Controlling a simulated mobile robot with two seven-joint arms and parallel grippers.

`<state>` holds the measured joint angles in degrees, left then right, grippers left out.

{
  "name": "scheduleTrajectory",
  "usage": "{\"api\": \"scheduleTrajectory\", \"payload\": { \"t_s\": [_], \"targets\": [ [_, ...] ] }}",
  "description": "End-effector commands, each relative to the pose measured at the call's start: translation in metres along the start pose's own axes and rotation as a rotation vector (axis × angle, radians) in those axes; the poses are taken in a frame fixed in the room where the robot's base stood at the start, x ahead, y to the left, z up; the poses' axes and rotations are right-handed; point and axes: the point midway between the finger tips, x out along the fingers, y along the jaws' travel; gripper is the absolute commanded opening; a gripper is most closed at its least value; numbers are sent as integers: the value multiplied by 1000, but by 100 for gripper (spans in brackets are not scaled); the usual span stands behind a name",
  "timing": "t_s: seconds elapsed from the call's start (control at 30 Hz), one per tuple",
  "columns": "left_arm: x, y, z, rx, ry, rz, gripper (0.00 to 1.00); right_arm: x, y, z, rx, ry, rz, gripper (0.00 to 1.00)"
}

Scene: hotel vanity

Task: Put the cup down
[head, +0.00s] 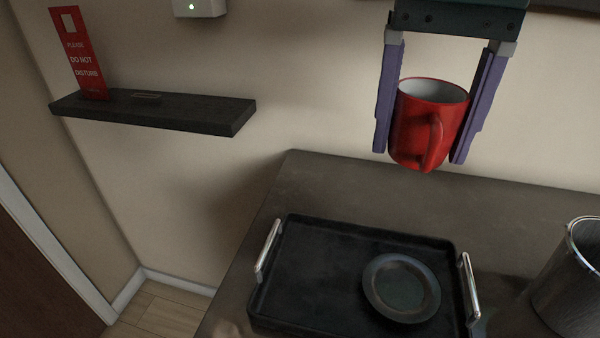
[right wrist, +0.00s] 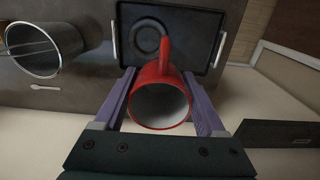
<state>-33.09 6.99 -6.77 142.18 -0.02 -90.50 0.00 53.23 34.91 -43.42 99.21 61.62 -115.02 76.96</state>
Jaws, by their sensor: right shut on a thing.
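A red cup (head: 410,128) with a white inside is held upright in my right gripper (head: 420,150). The two purple fingers are shut on its sides. The cup hangs in the air above the back of the counter, with its handle toward the head camera. In the right wrist view, the cup (right wrist: 150,84) sits between the fingers of the gripper (right wrist: 158,82), its handle pointing toward the tray. My left gripper is not in view.
A black tray (head: 310,285) with metal handles lies on the counter (head: 330,185). A dark round saucer (head: 401,288) is on its right side. A metal bin (head: 570,285) stands at the right. A dark shelf (head: 150,112) with a red sign (head: 80,55) is on the left wall. The tray's left part is clear.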

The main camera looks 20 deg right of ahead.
Motion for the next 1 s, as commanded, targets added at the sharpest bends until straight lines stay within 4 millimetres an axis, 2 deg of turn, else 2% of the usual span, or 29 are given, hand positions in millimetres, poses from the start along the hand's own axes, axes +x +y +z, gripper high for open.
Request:
{"api": "scheduleTrajectory", "payload": {
  "t_s": [0.07,0.43,0.5,0.73,0.9,1.0],
  "targets": [
    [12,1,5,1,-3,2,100,24,0,2,1,-6,3,11],
    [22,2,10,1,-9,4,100,124,1,1,1,-3,4,11],
    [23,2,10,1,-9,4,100,137,0,1,0,-2,3,11],
    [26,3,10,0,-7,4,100,160,0,1,0,-2,3,11],
    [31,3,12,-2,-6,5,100,187,0,1,1,-2,3,11],
    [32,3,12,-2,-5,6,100,193,0,1,0,0,2,11]
  ]
}}
